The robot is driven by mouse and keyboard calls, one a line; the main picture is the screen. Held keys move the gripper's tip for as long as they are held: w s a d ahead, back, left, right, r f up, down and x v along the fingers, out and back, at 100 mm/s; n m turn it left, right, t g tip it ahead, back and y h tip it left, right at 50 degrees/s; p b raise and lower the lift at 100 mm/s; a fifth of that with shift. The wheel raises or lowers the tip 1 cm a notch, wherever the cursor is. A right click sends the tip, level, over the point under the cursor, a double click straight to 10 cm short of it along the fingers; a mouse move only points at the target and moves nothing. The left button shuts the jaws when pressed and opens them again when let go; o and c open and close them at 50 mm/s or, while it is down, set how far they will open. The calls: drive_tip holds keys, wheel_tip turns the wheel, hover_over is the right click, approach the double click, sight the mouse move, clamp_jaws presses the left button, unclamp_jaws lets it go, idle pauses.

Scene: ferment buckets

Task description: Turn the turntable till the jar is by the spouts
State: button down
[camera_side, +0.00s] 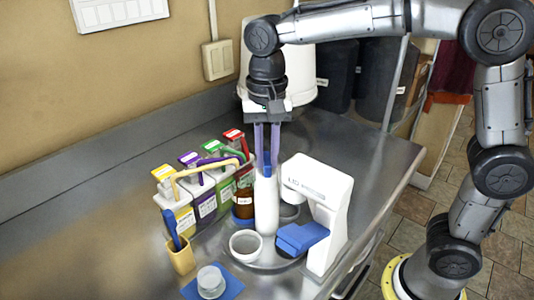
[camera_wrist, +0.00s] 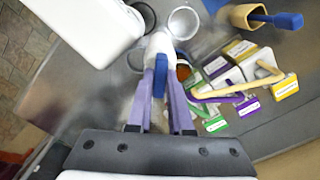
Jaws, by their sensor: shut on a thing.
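The round grey turntable (camera_side: 268,264) sits on the steel counter in the side view, partly hidden by what stands on it. My gripper (camera_side: 267,152) points down over it, its purple fingers shut on the blue top (camera_wrist: 159,78) of a tall white cylinder (camera_side: 266,208). Whether this is the turntable's post or a bottle, I cannot tell. An amber jar (camera_side: 244,203) with a pale label stands just left of the cylinder, close to the spouts (camera_side: 212,163); it is mostly hidden in the wrist view (camera_wrist: 183,73). A white cup (camera_side: 246,244) stands at the front.
Dispensers (camera_side: 205,193) with yellow, purple, green and red tops line the left. A white machine (camera_side: 328,208) with a blue part (camera_side: 301,238) stands close on the right. A tan cup (camera_side: 180,256) with a blue tool and a blue mat (camera_side: 226,286) lie front left.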

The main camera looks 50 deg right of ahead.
idle(0.3)
drive_tip(key=c, duration=0.8)
unclamp_jaws()
drive_tip(key=shift+r, duration=0.1)
wheel_tip(320, 180, up, 14)
drive_tip(key=shift+f, duration=0.15)
